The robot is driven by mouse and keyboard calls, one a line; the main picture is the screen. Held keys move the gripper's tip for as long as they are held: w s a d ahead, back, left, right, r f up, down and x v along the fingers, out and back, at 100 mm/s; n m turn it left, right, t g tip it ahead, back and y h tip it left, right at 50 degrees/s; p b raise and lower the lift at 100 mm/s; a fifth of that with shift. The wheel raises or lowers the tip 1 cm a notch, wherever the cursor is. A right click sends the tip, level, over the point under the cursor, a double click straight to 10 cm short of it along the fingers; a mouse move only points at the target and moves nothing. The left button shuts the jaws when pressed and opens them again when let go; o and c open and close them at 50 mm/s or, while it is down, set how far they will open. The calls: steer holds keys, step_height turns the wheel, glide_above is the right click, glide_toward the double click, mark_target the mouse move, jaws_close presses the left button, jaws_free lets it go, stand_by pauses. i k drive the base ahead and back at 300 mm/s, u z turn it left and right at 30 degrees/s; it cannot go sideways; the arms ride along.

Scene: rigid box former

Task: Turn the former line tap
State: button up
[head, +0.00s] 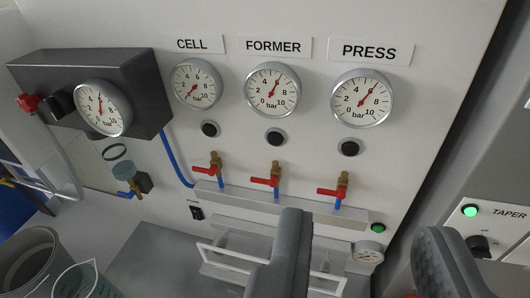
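The FORMER line tap (265,181) is the middle one of three on the white panel. It has a brass body and a red lever that points left across the blue pipe, close to level. Above it is the FORMER gauge (272,90), its needle up and a little right, near 6. My gripper (362,222) is open and empty, its two grey fingers wide apart at the bottom of the view. The left finger reaches up just below and right of the FORMER tap, apart from it in the picture.
The CELL tap (208,170) and PRESS tap (334,191) flank it closely, with levers also leftward. A grey rail (300,209) runs below the taps. A dark box with a gauge (102,108) juts out at left. A TAPER panel (497,222) stands at right.

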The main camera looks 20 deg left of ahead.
mark_target(273, 182)
steer(key=u, duration=0.45)
steer(key=k, duration=1)
steer(key=u, duration=1.05)
steer(key=i, duration=0.95)
steer(key=z, duration=0.8)
steer(key=i, duration=0.35)
steer(key=z, duration=0.3)
